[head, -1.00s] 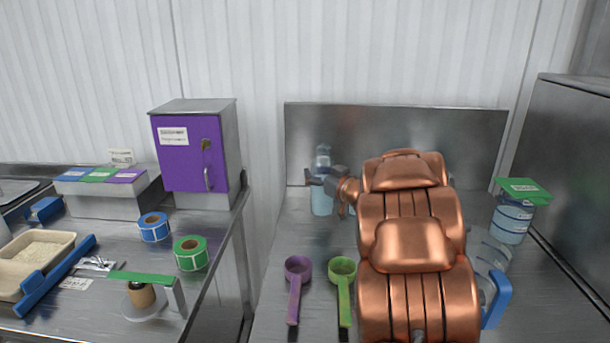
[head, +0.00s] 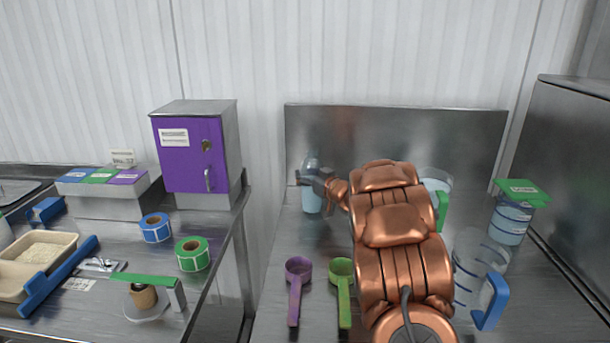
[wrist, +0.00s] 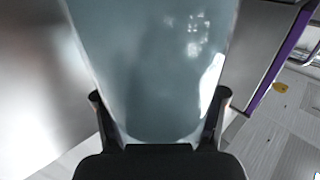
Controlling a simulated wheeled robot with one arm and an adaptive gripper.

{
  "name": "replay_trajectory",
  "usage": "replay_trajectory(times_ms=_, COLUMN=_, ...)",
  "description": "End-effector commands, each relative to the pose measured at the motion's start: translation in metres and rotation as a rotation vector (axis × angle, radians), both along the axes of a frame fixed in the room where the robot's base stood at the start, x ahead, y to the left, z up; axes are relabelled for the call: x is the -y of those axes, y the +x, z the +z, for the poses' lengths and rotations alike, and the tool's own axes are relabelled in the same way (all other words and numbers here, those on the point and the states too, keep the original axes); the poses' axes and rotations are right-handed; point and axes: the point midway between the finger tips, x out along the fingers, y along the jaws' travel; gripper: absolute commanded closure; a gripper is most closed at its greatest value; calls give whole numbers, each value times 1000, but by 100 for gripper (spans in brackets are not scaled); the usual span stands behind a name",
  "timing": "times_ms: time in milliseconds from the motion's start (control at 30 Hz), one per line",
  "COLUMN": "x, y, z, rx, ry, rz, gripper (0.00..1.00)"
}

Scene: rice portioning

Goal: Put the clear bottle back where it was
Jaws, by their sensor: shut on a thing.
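The clear bottle (head: 312,200) holds pale blue liquid and stands upright at the back left of the right-hand steel table, in front of the steel backsplash. My gripper (head: 309,179) is at its upper body, reaching in from the right, and is shut on it. In the wrist view the bottle (wrist: 150,70) fills the middle, between the two fingers of my gripper (wrist: 160,120). I cannot tell whether its base touches the table.
A purple scoop (head: 296,285) and a green scoop (head: 342,285) lie in front. Clear jugs, one with a blue handle (head: 492,302), stand to the right. A green-lidded container (head: 512,220) is at the far right. The purple-doored cabinet (head: 192,155) stands left, across a gap between tables.

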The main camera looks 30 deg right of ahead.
Motion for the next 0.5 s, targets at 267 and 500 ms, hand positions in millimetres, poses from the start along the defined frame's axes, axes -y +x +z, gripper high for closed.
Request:
replay_trajectory(times_ms=267, x=0, y=0, z=-4, rx=4, ry=-1, rz=0, gripper=100)
replay_trajectory(times_ms=500, x=0, y=0, z=-8, rx=3, ry=0, rz=0, gripper=33)
